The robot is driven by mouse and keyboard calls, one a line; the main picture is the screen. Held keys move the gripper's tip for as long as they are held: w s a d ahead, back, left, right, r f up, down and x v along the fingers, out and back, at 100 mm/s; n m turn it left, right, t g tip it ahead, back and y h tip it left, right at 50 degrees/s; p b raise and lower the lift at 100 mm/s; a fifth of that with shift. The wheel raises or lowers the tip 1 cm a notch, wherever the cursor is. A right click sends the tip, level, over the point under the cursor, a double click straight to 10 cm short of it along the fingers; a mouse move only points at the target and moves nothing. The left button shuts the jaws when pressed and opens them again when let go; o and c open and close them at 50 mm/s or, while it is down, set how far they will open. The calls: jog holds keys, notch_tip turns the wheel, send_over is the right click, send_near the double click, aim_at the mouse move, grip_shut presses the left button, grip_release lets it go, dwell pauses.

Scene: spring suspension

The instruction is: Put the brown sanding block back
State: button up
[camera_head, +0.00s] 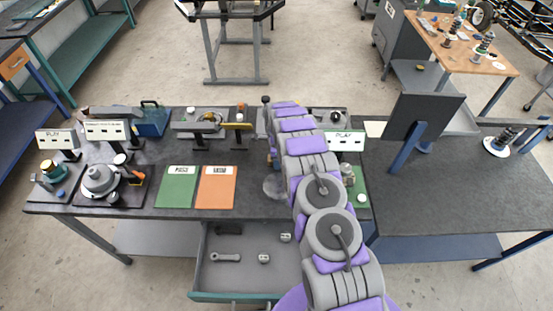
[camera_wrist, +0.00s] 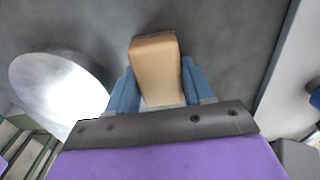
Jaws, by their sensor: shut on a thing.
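The brown sanding block (camera_wrist: 155,65) is between the blue fingers of my gripper (camera_wrist: 157,84) in the wrist view. The fingers are shut on its two sides, and its far end sticks out beyond them. A dark grey surface lies behind the block; I cannot tell whether the block touches it. In the head view my arm reaches over the dark workbench (camera_head: 255,200) and hides my gripper and the block.
A round pale metal disc (camera_wrist: 58,85) is left of the block in the wrist view. On the bench are green (camera_head: 176,188) and orange (camera_head: 216,188) mats, small signs and several fixtures. An open drawer (camera_head: 240,272) with loose parts juts out in front.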

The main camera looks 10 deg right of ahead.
jog(key=shift+d, duration=0.8)
jog(key=o, duration=1)
jog(key=shift+d, duration=0.35)
jog(key=shift+o, duration=0.4)
jog(key=shift+a+f, duration=0.1)
jog(key=shift+a, duration=0.8)
jog(key=shift+d+r, duration=0.3)
jog(key=shift+d, duration=0.15)
jog(key=shift+d+r, duration=0.15)
jog(key=shift+r, duration=0.15)
notch_tip(320, 180, up, 11)
jog(key=s+a+r+n, duration=0.2)
jog(key=s+r+n, duration=0.8)
jog(key=s+r, duration=1.1)
jog(key=s+r+n, duration=0.2)
jog(key=s+n, duration=0.1)
jog(key=s, duration=0.7)
jog(key=s+r+n+g, duration=0.1)
jog(key=s+n, duration=0.2)
jog(key=s, duration=0.8)
jog(key=s+d+r+n, duration=0.1)
jog(key=s+n, duration=0.3)
jog(key=s, duration=0.7)
jog(key=shift+r+g, duration=0.4)
jog(key=shift+r, duration=0.45)
